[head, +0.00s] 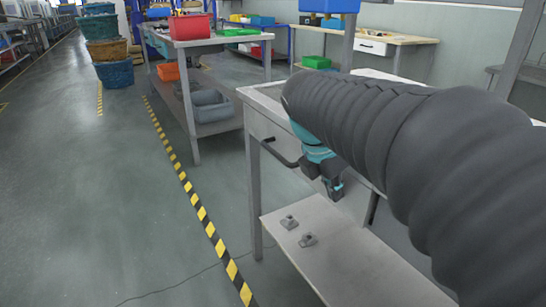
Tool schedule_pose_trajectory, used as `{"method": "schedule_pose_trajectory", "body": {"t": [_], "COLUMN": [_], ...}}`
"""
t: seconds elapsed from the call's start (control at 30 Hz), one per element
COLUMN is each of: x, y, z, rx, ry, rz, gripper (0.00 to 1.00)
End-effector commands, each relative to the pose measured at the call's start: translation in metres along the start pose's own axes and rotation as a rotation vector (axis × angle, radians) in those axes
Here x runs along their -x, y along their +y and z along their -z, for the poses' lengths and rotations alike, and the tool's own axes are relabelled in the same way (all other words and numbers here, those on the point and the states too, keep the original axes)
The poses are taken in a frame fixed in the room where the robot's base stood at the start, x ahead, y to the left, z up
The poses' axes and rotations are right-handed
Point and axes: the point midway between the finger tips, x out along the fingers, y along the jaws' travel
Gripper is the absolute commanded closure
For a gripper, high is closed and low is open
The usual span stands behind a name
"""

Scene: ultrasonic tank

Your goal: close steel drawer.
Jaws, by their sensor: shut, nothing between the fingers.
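The steel drawer (284,139) is in the grey workbench in the middle of the head view. Its front carries a dark bar handle (279,154). My arm hides the drawer's right part, and I cannot tell how far it stands out. My gripper (335,190) is shut and empty. It points down, to the right of and lower than the visible handle, near the drawer front. I cannot tell whether it touches the drawer.
The bench's lower shelf (345,268) holds two small metal parts (307,240). A second bench with a red bin (190,27) stands behind. Blue and brown baskets (114,74) stand at the back left. The floor left of the striped tape (203,215) is clear.

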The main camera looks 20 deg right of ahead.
Motion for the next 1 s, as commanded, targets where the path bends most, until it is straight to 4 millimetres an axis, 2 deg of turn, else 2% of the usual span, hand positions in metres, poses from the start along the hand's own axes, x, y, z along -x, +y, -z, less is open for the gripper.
{"method": "schedule_pose_trajectory", "body": {"t": [0.27, 0.5, 0.7, 1.0], "x": [0.018, 0.07, 0.1, 0.114], "y": [0.002, 0.002, 0.002, 0.002], "z": [0.036, 0.034, 0.034, 0.033], "rx": [0.004, -0.002, -0.003, -0.071], "ry": [-0.001, 0.0, 0.001, 0.002], "rz": [-0.001, -0.002, 0.001, -0.002], "gripper": [1.0, 1.0, 1.0, 1.0]}}
